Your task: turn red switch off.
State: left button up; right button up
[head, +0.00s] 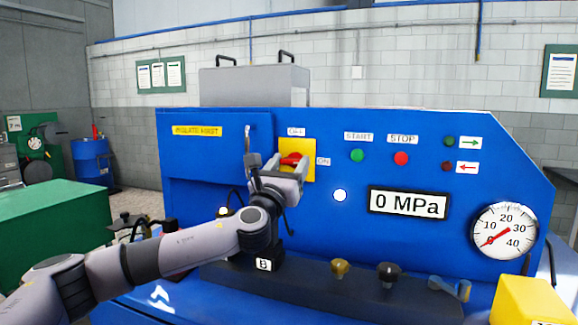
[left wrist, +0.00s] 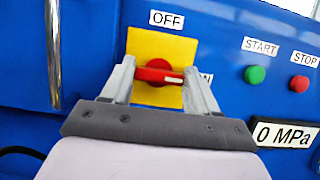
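The red switch (head: 291,158) sits on a yellow plate (head: 310,147) on the blue machine's front, with an OFF label above and an ON label to the right. In the left wrist view the red switch (left wrist: 158,75) has its handle lying about level, its white mark at the right end toward ON. My left gripper (head: 287,167) is at the switch, and in the left wrist view the gripper (left wrist: 161,82) is open, one finger beyond each end of the handle. I cannot tell whether the fingers touch it. My right gripper is not in view.
Right of the switch are a green START button (head: 357,155), a red STOP button (head: 401,158), a 0 MPa display (head: 408,203) and a round gauge (head: 504,231). A metal door handle (left wrist: 54,55) stands close left of the gripper. A dark ledge with knobs (head: 340,268) lies below.

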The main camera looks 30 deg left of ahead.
pick_arm(q)
jog(key=shift+n, duration=0.4)
jog(key=n+y+b, duration=0.1)
jog(key=n+y, duration=0.1)
jog(key=n, duration=0.1)
jog(key=shift+f+n+g, duration=0.1)
jog(key=shift+n+g, duration=0.2)
jog(key=shift+g, duration=0.1)
jog(key=n+y, duration=0.1)
jog(key=n, duration=0.1)
jog(key=n+g+y, duration=0.1)
jog(key=n, duration=0.2)
jog(key=shift+d+g+y, duration=0.1)
jog(key=shift+g+y, duration=0.2)
jog(key=n+g, duration=0.1)
jog(key=n, duration=0.3)
jog(key=n+g+y+p, duration=0.1)
jog(key=n+g, duration=0.1)
jog(key=n, duration=0.2)
jog(key=n+g, duration=0.1)
jog(key=n, duration=0.1)
jog(key=n+g, duration=0.1)
jog(key=n, duration=0.2)
jog(key=shift+r, duration=0.2)
jog(key=o, duration=1.1)
jog(key=shift+c, duration=0.2)
